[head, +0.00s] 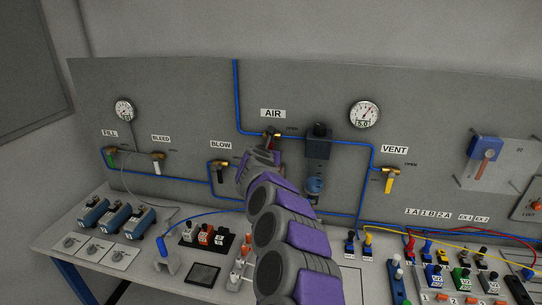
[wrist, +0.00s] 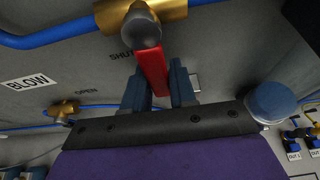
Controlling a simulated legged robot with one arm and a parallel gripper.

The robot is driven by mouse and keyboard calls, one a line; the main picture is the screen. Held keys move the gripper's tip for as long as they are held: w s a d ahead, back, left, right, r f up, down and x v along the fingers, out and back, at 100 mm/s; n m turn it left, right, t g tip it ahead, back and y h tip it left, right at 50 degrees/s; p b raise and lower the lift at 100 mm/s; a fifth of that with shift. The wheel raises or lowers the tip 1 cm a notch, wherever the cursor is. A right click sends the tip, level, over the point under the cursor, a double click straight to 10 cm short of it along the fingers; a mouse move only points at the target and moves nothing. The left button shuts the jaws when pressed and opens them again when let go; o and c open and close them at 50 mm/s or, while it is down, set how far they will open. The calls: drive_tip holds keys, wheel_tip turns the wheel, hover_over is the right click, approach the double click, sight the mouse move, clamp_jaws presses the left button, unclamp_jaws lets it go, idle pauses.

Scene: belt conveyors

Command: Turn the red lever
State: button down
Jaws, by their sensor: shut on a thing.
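The red lever (wrist: 151,66) hangs from a brass valve (wrist: 165,15) on the grey panel, pointing down and slightly right in the wrist view. The word SHUT shows beside it. My gripper (wrist: 158,78) is shut on the lower part of the red lever, with one dark blue finger on each side. In the head view, my gripper (head: 264,154) is at the valve under the AIR label (head: 272,113), and it mostly hides the lever there.
A regulator with a blue bowl (head: 315,184) is close to the right of my gripper. The BLOW valve (head: 220,166) is to the left and the yellow VENT lever (head: 388,182) to the right. A bench (head: 60,236) with blocks and cables stands below.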

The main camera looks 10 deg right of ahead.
drive_tip(key=shift+f, duration=0.5)
drive_tip(key=c, duration=1.3)
unclamp_jaws()
drive_tip(key=shift+o, duration=1.3)
drive_tip(key=shift+w+a, duration=0.1)
drive_tip(key=shift+w, duration=0.05)
drive_tip(key=shift+o, duration=0.2)
drive_tip(key=shift+r, duration=0.3)
drive_tip(key=b+v, duration=0.1)
drive_tip(key=v, duration=1.6)
drive_tip(key=shift+s+a+b, duration=0.2)
drive_tip(key=shift+a+b, duration=0.05)
drive_tip(key=shift+b, duration=0.1)
